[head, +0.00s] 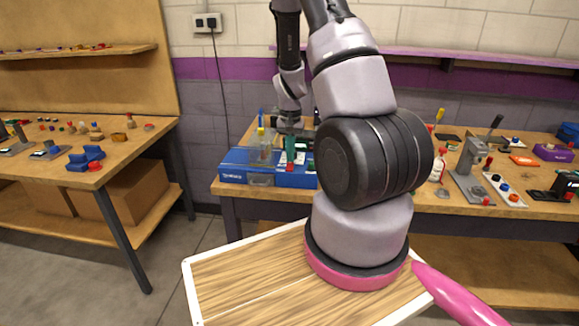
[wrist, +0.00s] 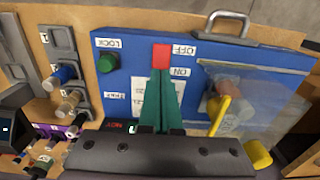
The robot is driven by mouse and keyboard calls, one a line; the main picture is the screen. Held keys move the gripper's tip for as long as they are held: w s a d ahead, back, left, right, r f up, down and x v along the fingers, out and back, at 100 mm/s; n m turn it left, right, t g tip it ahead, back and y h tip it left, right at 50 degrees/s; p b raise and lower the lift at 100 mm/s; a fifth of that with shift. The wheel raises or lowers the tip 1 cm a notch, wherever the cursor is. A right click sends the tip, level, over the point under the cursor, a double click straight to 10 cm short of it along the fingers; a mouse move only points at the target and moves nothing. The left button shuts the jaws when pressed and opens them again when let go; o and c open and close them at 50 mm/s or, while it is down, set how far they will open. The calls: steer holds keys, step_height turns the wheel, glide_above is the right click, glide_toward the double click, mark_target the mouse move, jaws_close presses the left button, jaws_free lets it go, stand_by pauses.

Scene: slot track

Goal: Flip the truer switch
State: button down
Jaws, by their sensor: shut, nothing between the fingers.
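The truer is a blue box (head: 236,168) on the bench in the head view, and its blue face (wrist: 130,55) fills much of the wrist view. A red switch (wrist: 161,55) sits on that face beside the OFF and ON labels. My gripper (wrist: 161,78), with green tapered fingers, is shut and empty. Its tips lie at the edge of the red switch nearest me in the wrist view; I cannot tell whether they touch. In the head view my gripper (head: 290,160) is over the blue box.
A green knob (wrist: 107,63) by a LOCK label is left of the switch. A clear cover (wrist: 245,95) with a yellow part is at right. A metal handle (wrist: 227,24) rises behind. Several lever devices (head: 471,170) stand farther right on the bench.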

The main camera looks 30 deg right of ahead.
steer(key=shift+f, duration=0.55)
steer(key=shift+r, duration=3.5)
steer(key=shift+r, duration=0.1)
steer(key=s+a+r+n+t+y, duration=0.1)
steer(key=s+a+r+t, duration=0.2)
steer(key=r, duration=0.7)
steer(key=s+a+r+t, duration=0.15)
steer(key=a+r, duration=0.25)
steer(key=r, duration=0.6)
steer(key=s+a+r+t, duration=0.1)
steer(key=s+a+r, duration=0.2)
steer(key=s+r, duration=0.2)
steer(key=s+a+r+n+t+y, duration=0.1)
steer(key=s+a+r, duration=0.2)
steer(key=s+r, duration=0.3)
steer(key=s, duration=0.4)
steer(key=shift+a+r+n+t, duration=0.15)
steer(key=shift+r+n+t, duration=0.15)
steer(key=shift+t, duration=0.05)
